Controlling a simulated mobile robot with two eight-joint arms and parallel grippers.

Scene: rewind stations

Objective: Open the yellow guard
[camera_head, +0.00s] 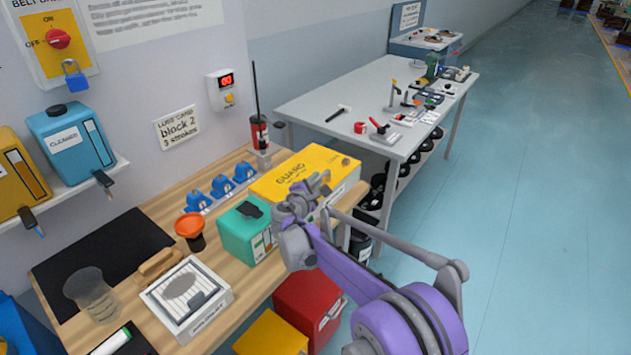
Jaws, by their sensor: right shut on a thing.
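The yellow guard (284,174), marked GUARD, lies flat as the top of a pale box near the right end of the wooden bench. It looks closed, with no visible gap beneath it. My right gripper (318,184) is at the guard's front edge, shut on the guard; the fingers and wrist hide the exact place of contact and part of the front side. My left gripper is not in view.
A teal box (245,232) stands close left of the guard. Blue blocks (220,186) and a red oil can (259,132) stand behind. Red (308,305) and yellow (270,336) bins are below the bench front. The blue floor (540,200) at right is clear.

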